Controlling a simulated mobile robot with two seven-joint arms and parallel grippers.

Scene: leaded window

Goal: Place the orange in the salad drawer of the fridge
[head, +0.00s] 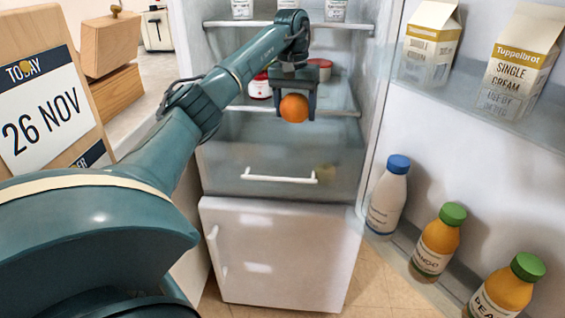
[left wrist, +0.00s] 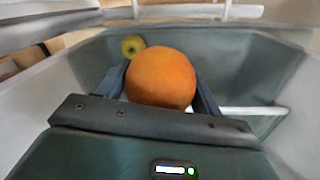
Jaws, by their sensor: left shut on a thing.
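My left gripper (head: 292,98) is shut on the orange (head: 294,108), which hangs below it in front of the fridge shelves. The left wrist view shows the orange (left wrist: 161,78) between the two fingers, over the salad drawer (left wrist: 250,60). The salad drawer (head: 222,165) is grey and see-through, with a white handle (head: 279,178) on its front. It looks pulled out, with its top open under the gripper. A yellow-green fruit (left wrist: 132,45) lies inside, beyond the orange in the wrist view. My right gripper is not in view.
The open fridge door (head: 430,165) on the right holds two cartons (head: 430,40) and several bottles (head: 388,195). A red-and-white jar (head: 260,86) stands on the shelf behind the gripper. A wooden calendar (head: 45,100) is at the left.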

